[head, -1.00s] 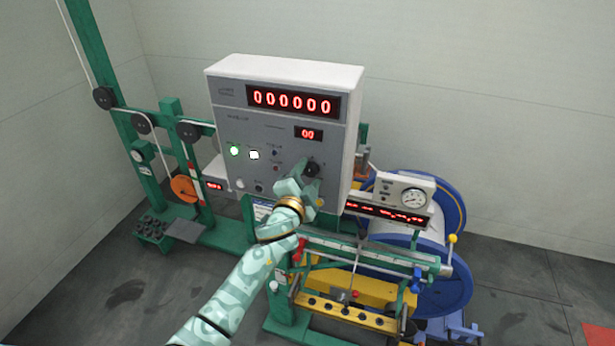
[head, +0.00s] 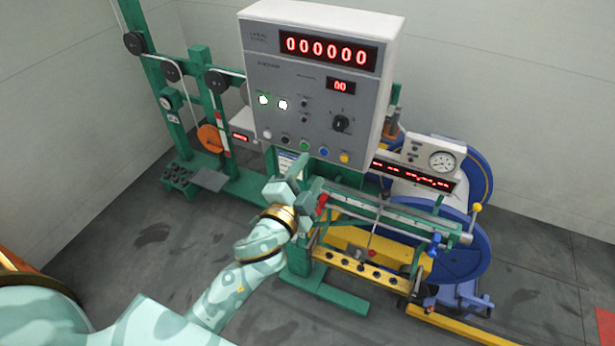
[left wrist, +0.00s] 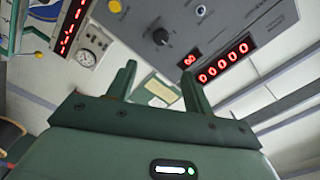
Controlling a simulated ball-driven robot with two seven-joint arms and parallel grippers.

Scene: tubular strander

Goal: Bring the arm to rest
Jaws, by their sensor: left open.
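My left arm reaches in from the lower left in the head view. Its gripper (head: 300,183) is below the lower left part of the grey control box (head: 280,95), apart from the knob. In the left wrist view the two fingers (left wrist: 158,88) stand apart with nothing between them. The box's black rotary knob (head: 341,124) is in plain view; it also shows in the left wrist view (left wrist: 161,37). The counter (head: 327,49) reads 000000, and a small display (head: 341,86) reads 00. My right gripper is not in view.
The green machine frame (head: 330,285) and a yellow bar (head: 365,268) lie below and right of the gripper. A pressure gauge (head: 442,161) and blue reel (head: 465,250) stand at the right. A green stand with pulleys (head: 172,71) is at the left. Dark floor is open in front.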

